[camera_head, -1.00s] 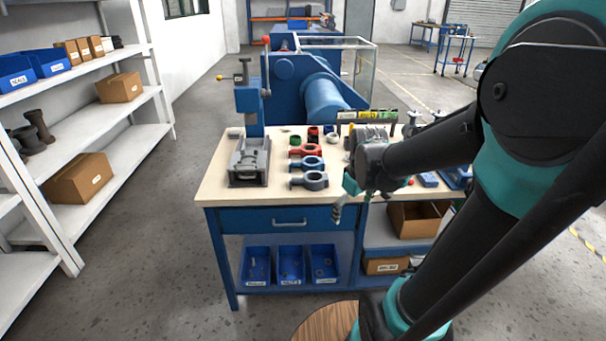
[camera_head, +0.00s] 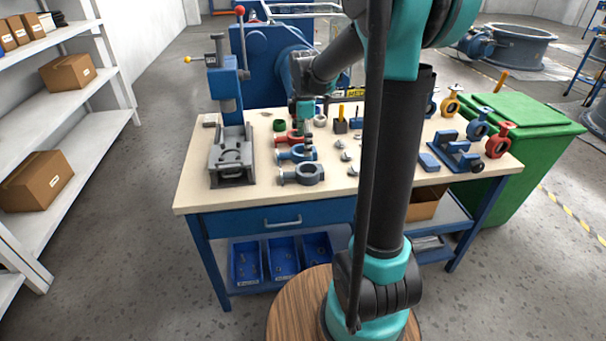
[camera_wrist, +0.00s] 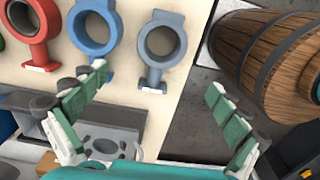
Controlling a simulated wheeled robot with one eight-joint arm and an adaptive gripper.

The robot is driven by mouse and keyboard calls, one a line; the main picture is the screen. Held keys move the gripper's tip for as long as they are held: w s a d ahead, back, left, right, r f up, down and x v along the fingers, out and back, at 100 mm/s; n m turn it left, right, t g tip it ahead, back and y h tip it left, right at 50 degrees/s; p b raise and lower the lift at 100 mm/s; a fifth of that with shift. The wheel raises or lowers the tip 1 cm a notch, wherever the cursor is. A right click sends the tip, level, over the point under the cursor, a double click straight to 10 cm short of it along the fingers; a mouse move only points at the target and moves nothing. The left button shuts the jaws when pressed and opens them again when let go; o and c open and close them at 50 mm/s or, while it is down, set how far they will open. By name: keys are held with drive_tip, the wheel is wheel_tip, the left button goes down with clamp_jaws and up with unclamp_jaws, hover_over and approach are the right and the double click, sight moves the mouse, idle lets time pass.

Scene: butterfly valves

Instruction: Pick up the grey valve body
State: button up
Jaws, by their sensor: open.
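The grey valve body (camera_head: 312,182) lies flat on the workbench near its front edge, nearest in a row with a blue and a red one. In the wrist view the grey valve body (camera_wrist: 154,71) shows its round ring and its neck with a small white label. My gripper (camera_head: 304,131) is above the row, nearer the red and blue bodies in the head view. In the wrist view my gripper (camera_wrist: 155,84) has its green-padded fingers wide apart and nothing between them. The neck end of the grey body appears between and beyond the fingertips.
The blue valve body (camera_wrist: 95,50) and red valve body (camera_wrist: 38,52) lie close beside the grey one. A grey vise-like fixture (camera_head: 232,172) stands at the left under a blue press (camera_head: 224,85). Small parts lie right of the row. A green bin (camera_head: 530,130) is beyond the bench's right end.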

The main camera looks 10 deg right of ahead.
sight(304, 169)
wheel_tip(304, 169, down, 11)
drive_tip(key=shift+f, duration=0.1)
idle(0.5)
drive_tip(key=c, duration=1.8)
drive_tip(key=shift+o, duration=0.2)
